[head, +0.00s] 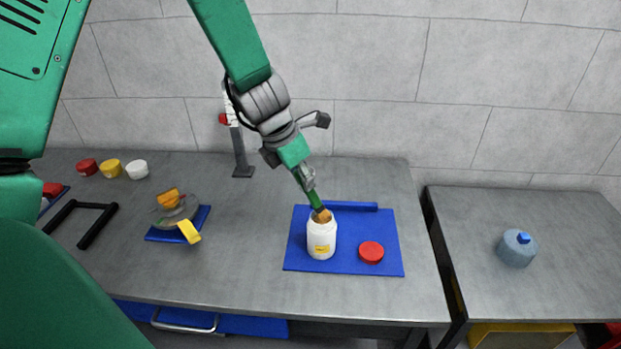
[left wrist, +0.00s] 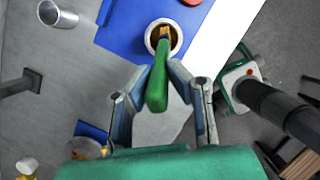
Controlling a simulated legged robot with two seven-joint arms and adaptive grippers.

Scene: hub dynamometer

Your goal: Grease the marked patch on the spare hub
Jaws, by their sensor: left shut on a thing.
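My left gripper (head: 306,180) is shut on the green handle of a brush (left wrist: 157,82). A round grey piece with an orange top (head: 173,207) and a yellow tab sits on a small blue pad at left. It looks like a hub, but I cannot make out a marked patch. My right gripper is not in view.
The jar stands on a blue mat (head: 362,261) beside a red lid (head: 371,252). A grey upright stand (head: 241,155) is behind. Red, yellow and white caps (head: 110,168) and a black frame (head: 84,222) lie at left. A blue-grey piece (head: 516,250) stands on the right table, across a gap.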

